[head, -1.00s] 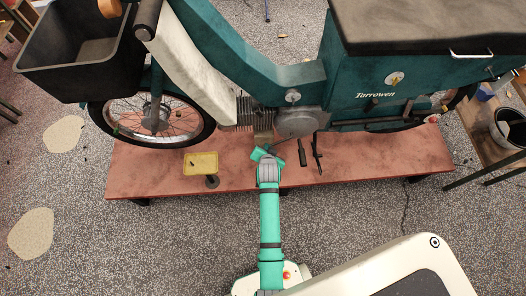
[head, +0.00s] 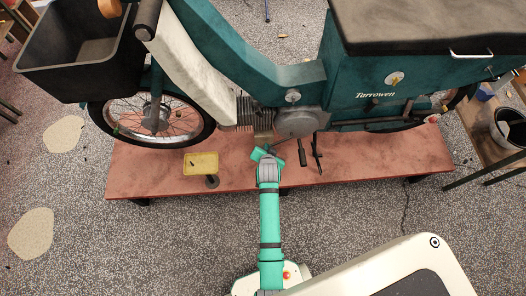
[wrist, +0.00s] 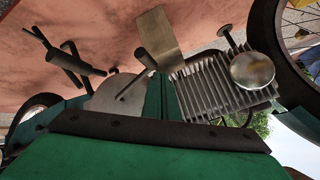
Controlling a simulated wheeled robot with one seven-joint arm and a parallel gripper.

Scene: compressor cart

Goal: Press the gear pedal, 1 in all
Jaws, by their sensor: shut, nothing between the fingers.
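The teal moped (head: 300,75) stands along the bench. What looks like the gear pedal (wrist: 136,80) is a thin lever with a dark end peg, beside the round engine cover (wrist: 113,97) in the wrist view, where the scene is upside down. In the head view it is a thin rod, partly hidden behind my wrist. My gripper (head: 264,154) is at the end of my green arm, close in front of the engine's lower edge. It is shut and empty. Its fingertips are hard to make out, and I cannot tell whether they touch the pedal.
A finned cylinder (wrist: 210,90) and a tan metal plate (wrist: 162,40) are beside the lever. Another dark peg (head: 302,152) and a thin stand-like lever (head: 317,155) are to the right. A yellow pad on a post (head: 201,163) stands left on the red bench (head: 375,168).

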